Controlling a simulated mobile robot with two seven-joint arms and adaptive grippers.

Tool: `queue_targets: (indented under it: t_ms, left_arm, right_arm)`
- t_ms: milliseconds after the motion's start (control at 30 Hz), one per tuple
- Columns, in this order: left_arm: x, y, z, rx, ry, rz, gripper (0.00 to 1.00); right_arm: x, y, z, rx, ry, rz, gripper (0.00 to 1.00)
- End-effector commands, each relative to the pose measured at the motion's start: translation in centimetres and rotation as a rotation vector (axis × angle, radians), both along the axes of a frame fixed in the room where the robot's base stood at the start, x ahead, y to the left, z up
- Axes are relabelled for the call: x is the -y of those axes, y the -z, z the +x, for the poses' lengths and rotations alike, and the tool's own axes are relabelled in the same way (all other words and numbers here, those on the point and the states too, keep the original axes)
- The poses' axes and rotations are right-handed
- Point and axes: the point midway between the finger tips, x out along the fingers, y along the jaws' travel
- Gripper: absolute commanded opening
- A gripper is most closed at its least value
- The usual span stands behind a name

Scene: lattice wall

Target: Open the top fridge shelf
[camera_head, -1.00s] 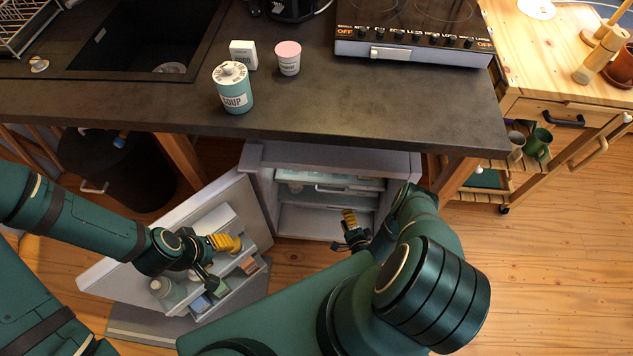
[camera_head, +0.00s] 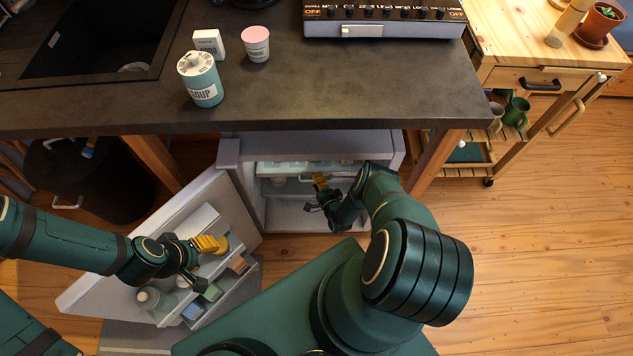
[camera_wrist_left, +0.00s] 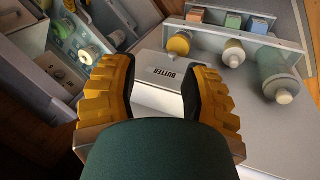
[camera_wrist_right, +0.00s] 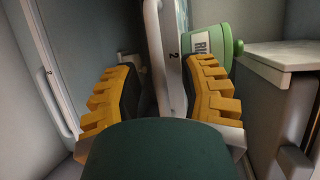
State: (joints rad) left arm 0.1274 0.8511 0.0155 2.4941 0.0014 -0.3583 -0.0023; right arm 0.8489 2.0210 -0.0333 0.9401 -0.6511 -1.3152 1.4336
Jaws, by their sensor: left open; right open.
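The small fridge (camera_head: 228,153) under the counter has its door (camera_head: 85,289) swung open to the left. The top shelf (camera_head: 347,172) is a pale drawer with items behind its front, high in the fridge. My right gripper (camera_head: 320,182) is at this shelf's front, jaws open. In the right wrist view, a white bar handle (camera_wrist_right: 154,55) and a panel marked "2" (camera_wrist_right: 174,60) stand between and beyond the fingers; contact cannot be told. My left gripper (camera_head: 212,244) is open above the door racks. A white butter box (camera_wrist_left: 157,82) shows between its fingers in the left wrist view.
The dark counter (camera_head: 330,105) overhangs the fridge, with a soup can (camera_head: 201,80) and a pink-lidded cup (camera_head: 255,44) on it. A green container (camera_wrist_right: 215,42) stands behind the marked panel. Wooden floor (camera_head: 520,245) is clear to the right.

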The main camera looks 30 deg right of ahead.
Motion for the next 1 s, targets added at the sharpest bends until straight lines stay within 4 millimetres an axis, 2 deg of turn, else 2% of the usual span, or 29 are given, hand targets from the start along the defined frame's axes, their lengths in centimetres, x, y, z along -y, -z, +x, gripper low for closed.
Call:
queue_targets:
  t_ms: [133,433,467,500,567,1000]
  left_arm:
    - [0.00,0.32,0.06,0.002,-0.001,0.000,0.47]
    - [0.00,0.30,0.07,0.002,-0.001,0.000,0.47]
    - [0.00,0.30,0.07,0.002,-0.001,0.000,0.47]
    - [0.00,0.30,0.07,0.002,-0.001,0.000,0.47]
    - [0.00,0.30,0.06,0.002,-0.001,0.000,0.47]
    - [0.00,0.30,0.05,0.002,-0.001,0.000,0.47]
  right_arm:
    - [0.09,0.18,0.91,0.000,0.000,0.000,0.41]
    - [0.12,0.16,1.04,-0.001,0.000,0.001,0.41]
    - [0.12,0.16,1.04,-0.001,0.000,0.001,0.37]
    - [0.12,0.17,1.03,-0.001,0.000,0.001,0.23]
    - [0.12,0.17,1.03,-0.001,0.000,0.001,0.02]
    - [0.52,0.17,0.64,-0.001,0.000,0.001,0.00]
